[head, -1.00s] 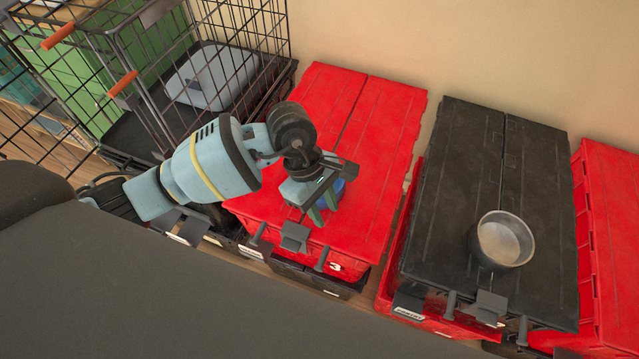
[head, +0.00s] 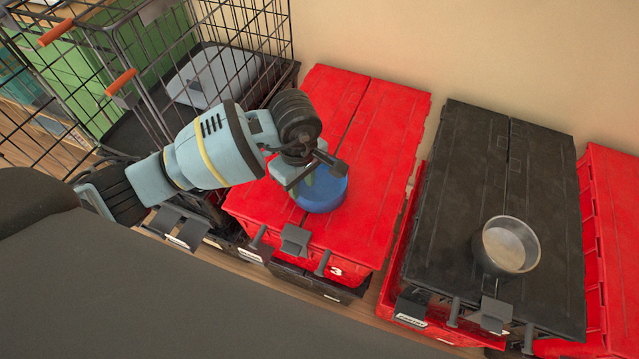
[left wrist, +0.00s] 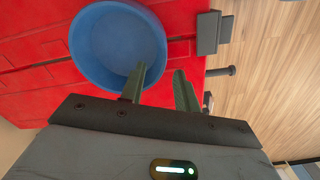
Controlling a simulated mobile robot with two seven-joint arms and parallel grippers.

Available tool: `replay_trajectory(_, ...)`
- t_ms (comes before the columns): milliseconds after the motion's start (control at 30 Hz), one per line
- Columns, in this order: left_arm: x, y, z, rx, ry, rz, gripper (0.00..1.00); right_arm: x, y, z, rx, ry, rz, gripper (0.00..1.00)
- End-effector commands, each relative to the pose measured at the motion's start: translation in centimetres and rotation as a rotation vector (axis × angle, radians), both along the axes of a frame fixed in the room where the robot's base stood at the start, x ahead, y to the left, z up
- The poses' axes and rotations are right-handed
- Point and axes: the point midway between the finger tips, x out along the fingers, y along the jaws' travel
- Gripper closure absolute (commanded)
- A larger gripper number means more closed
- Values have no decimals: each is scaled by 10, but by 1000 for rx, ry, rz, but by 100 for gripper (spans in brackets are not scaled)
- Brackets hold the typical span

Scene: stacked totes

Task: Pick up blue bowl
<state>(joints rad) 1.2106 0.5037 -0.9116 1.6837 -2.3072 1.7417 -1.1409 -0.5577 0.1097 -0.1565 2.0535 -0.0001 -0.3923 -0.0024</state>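The blue bowl (head: 324,197) sits upright on the red tote lid (head: 375,165), near its front. It looks empty in the left wrist view (left wrist: 112,40). My left gripper (head: 311,178) is above the bowl's left side in the head view and hides part of it. In the left wrist view the left gripper (left wrist: 160,82) is open with nothing held. One green finger overlaps the bowl's rim and the other is outside the bowl, so the rim edge lies between them in the picture. I cannot tell the fingers' height above the rim. My right gripper is not in view.
A black tote (head: 470,180) to the right carries a grey metal pan (head: 510,247). Another red tote (head: 615,210) stands at the far right. A black wire cage (head: 140,110) is at the left and a wall behind. The red lid around the bowl is clear.

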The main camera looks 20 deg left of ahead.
Motion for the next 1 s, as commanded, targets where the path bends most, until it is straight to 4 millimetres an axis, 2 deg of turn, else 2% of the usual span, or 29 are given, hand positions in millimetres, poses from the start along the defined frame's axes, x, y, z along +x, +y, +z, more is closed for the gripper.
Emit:
replay_trajectory(200, -1, 2, -32, -2, 4, 2, 68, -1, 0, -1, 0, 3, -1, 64)
replay_trajectory(300, 0, 3, -42, 0, 2, 2, 68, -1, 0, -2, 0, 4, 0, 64)
replay_trajectory(600, 0, 3, -46, -1, 0, 1, 68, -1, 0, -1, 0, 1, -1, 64)
replay_trajectory(867, 0, 3, -45, -1, 0, 1, 100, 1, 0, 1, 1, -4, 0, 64)
replay_trajectory(1000, 0, 3, -45, 0, 0, 1, 100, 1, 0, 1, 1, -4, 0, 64)
